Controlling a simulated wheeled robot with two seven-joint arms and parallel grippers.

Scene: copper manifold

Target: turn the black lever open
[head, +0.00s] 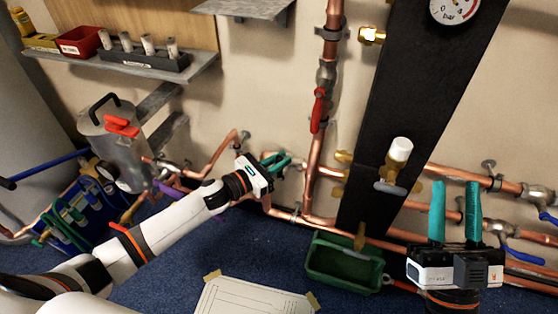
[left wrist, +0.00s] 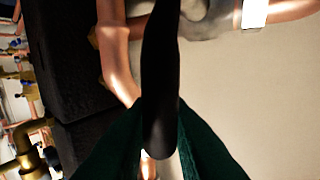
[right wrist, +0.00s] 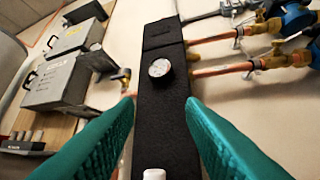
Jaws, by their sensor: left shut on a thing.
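The black lever (left wrist: 160,75) runs down the middle of the left wrist view, its rounded end between the teal fingers. My left gripper (left wrist: 160,135) is shut on it near that end. In the head view my left gripper (head: 277,162) is low at the copper pipes, left of the black panel; I cannot make out the lever there. My right gripper (head: 455,197) is open and empty, fingers pointing up, in front of the pipes at the right. The right wrist view shows its fingers wide apart with nothing held between them.
A black panel (head: 415,110) with a pressure gauge (head: 455,8) stands between the grippers. A red lever (head: 319,110) sits on the vertical copper pipe. A green bin (head: 345,263) is below. A shelf (head: 205,65) and grey tank (head: 118,145) are at left.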

